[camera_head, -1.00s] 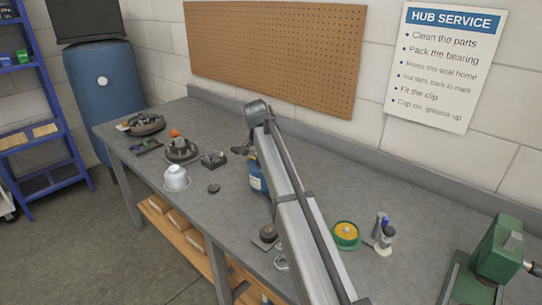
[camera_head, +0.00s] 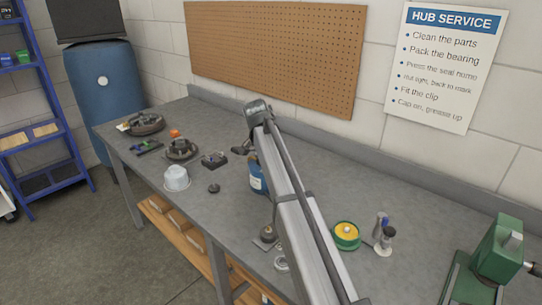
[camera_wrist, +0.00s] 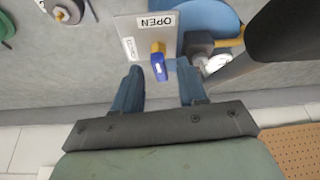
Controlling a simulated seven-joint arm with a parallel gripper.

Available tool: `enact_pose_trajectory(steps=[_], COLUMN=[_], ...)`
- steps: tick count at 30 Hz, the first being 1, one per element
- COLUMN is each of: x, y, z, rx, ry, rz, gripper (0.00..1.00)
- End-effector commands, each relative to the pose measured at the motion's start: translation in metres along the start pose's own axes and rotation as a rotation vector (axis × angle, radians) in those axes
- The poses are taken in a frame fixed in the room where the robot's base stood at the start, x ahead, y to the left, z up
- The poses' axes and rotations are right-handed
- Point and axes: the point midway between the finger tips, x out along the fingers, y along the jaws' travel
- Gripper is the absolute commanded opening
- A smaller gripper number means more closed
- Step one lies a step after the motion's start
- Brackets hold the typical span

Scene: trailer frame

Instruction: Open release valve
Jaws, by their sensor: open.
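The release valve shows in the wrist view as a lever (camera_wrist: 160,68) with a blue, white-marked end and a yellow base. It stands at a pale plate (camera_wrist: 150,22) with an upside-down OPEN label and a second small label that I cannot read. My gripper (camera_wrist: 158,78) is open, its two blue fingers apart on either side of the lever's near end, with visible gaps. In the head view, a blue canister (camera_head: 257,178) is partly hidden behind my arm. The valve and fingertips cannot be made out there.
A round gauge (camera_wrist: 216,64) and a blue rounded body (camera_wrist: 207,14) are right of the plate. The back of the bench is mostly clear.

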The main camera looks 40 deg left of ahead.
Motion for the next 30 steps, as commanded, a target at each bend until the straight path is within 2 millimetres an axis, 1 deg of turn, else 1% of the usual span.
enact_pose_trajectory(steps=[5, 8, 18, 21, 24, 30], x=[-0.013, -0.029, -0.095, -0.11, -0.123, -0.136], y=[0.0, 0.0, -0.001, 0.0, 0.0, 0.0], z=[0.0, 0.0, -0.001, -0.001, -0.001, 0.0], rx=[0.0, 0.0, 0.0, 0.0, 0.0, 0.0], ry=[0.0, 0.002, 0.001, 0.001, 0.001, 0.0], rz=[0.0, -0.002, -0.002, -0.001, -0.001, 0.0], gripper=[0.41, 0.41, 0.41, 0.41, 0.41, 0.41])
